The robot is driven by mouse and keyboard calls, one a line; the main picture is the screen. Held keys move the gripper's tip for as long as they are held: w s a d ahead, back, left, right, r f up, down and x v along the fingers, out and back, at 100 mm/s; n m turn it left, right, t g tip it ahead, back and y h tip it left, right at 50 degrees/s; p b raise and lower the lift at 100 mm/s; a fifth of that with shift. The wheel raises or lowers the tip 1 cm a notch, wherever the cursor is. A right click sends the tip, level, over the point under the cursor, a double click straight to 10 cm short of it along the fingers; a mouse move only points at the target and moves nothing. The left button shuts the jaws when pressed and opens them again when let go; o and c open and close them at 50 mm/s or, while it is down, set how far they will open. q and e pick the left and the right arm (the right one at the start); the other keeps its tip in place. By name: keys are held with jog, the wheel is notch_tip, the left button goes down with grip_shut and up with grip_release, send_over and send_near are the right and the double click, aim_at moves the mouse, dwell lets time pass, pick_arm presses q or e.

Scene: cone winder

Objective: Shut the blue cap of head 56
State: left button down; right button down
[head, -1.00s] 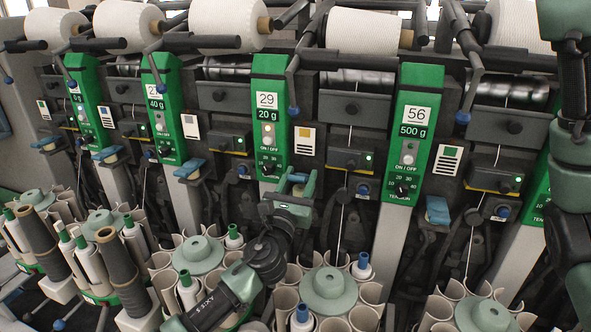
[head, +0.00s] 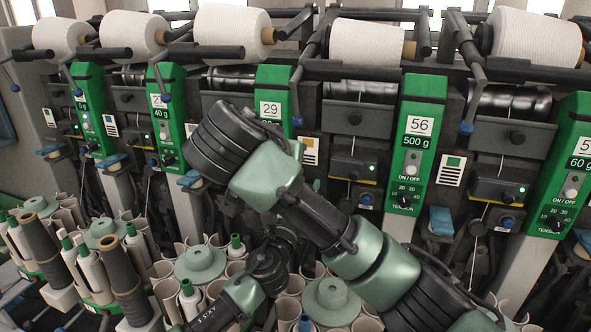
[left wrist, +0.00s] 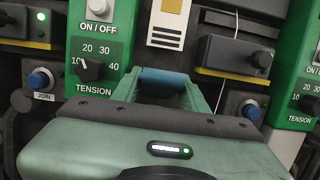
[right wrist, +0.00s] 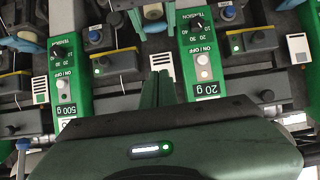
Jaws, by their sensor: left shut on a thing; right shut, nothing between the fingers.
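The blue cap (left wrist: 166,78) sits low between the panel of head 29 (head: 271,100) and the panel of head 56 (head: 420,135). My left gripper (left wrist: 158,90) is shut on this cap, one finger at each side of it. In the head view my right arm hides the left fingertips and the cap. My right gripper (right wrist: 157,82) is shut and empty, its tips in front of the machine between the 20 g and 500 g panels. Part of the cap and left gripper shows beyond them at the top of the right wrist view. I cannot tell the cap's tilt.
Another blue cap (head: 440,220) is right of the head 56 panel. A blue join button (left wrist: 250,110) is close to my left gripper. Bobbin magazines (head: 200,262) with several tubes stand below, and white yarn cones (head: 365,40) sit above. My right arm crosses over my left.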

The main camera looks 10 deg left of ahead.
pick_arm(q)
jog(key=shift+f, duration=0.1)
pick_arm(e)
jog(key=x, duration=1)
jog(key=shift+s+d+f, duration=0.1)
jog(key=shift+s+f, duration=0.3)
jog(key=shift+f, duration=0.55)
jog(key=shift+s+f, duration=0.35)
jog(key=shift+f, duration=0.55)
